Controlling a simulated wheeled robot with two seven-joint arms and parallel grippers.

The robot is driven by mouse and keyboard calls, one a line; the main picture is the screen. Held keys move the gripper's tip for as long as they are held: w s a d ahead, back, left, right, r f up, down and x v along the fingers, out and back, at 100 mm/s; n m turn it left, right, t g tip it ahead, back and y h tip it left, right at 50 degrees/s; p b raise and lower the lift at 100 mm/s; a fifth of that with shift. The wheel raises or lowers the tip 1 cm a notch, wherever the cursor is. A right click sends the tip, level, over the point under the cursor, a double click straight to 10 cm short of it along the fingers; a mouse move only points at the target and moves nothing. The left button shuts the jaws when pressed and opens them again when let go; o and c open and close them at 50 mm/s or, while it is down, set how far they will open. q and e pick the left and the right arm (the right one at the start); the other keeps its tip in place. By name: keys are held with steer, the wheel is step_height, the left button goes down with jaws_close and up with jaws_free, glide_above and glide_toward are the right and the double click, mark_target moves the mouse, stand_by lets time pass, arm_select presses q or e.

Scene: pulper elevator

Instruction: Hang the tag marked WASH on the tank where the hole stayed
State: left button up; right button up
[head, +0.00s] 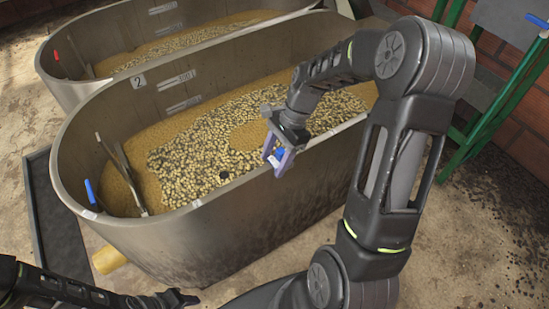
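The front tank (240,215) is a grey metal oval tub with a white plate marked 2 (138,82) on its inner wall. It holds pale beans (205,150) in a yellow-brown mass, with a small dark spot (224,175) among them. A second tank (75,85) stands behind it, also partly filled. My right gripper (276,162) is over the front tank's near rim, fingers pointing down. A small blue and white thing (280,154) shows between its fingers; whether it is gripped is unclear. My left gripper (185,299) is at the bottom edge, its fingers unclear. I can read no WASH marking.
A blue-handled bar (90,190) stands at the front tank's left end, and a red handle (56,55) at the rear tank's. A yellow pipe stub (108,260) sticks out low. A green frame (498,105) stands at right. The floor (475,250) at lower right has scattered dark bits.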

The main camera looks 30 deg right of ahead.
steer(key=shift+o, duration=1)
steer(key=v, duration=0.7)
steer(key=shift+d+r, duration=0.2)
steer(key=shift+r, duration=0.2)
